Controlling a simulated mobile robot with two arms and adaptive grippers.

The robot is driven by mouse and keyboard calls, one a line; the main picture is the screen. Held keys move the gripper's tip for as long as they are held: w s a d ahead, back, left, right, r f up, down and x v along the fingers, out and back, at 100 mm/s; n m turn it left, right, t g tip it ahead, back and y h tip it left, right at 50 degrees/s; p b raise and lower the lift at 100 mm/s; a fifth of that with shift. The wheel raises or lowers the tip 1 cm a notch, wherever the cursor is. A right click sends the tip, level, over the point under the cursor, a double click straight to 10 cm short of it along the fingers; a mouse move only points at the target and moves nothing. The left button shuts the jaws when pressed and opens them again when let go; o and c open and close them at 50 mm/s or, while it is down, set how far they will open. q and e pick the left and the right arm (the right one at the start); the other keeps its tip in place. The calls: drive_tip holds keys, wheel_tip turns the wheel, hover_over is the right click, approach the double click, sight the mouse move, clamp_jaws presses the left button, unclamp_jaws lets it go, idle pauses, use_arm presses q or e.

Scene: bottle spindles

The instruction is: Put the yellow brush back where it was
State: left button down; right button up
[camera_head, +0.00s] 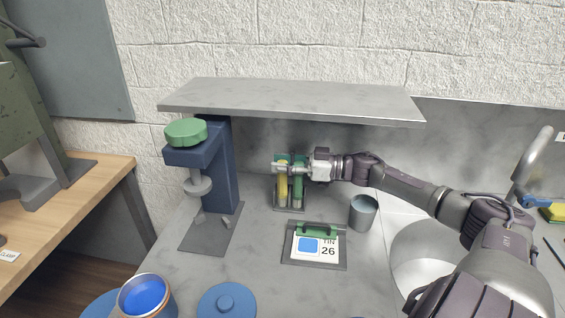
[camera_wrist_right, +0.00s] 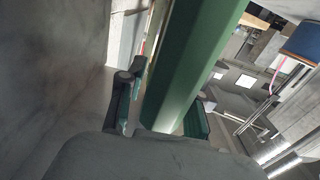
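The yellow brush (camera_head: 283,188) stands upright in a small dark holder (camera_head: 289,208) under the grey shelf. A green brush or handle (camera_head: 298,190) stands right beside it, on its right. My right gripper (camera_head: 287,168) reaches in from the right and its fingers are at the tops of these two. In the right wrist view a thick green faceted bar (camera_wrist_right: 190,70) fills the space at my gripper (camera_wrist_right: 165,115), and its fingers show apart on either side. Whether they press on the yellow brush is hidden. My left gripper is not in view.
A blue stand with a green knob (camera_head: 186,131) is on the left. The shelf (camera_head: 290,100) hangs close above. A grey cup (camera_head: 363,212) stands right of the holder, and a card plate (camera_head: 315,247) lies in front. A blue-filled can (camera_head: 145,295) and blue lid (camera_head: 227,302) are nearest.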

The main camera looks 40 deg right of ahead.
drive_tip(key=shift+o, duration=0.7)
drive_tip(key=p+v, duration=0.2)
drive_tip(key=v, duration=1)
drive_tip(key=shift+s+r, duration=0.1)
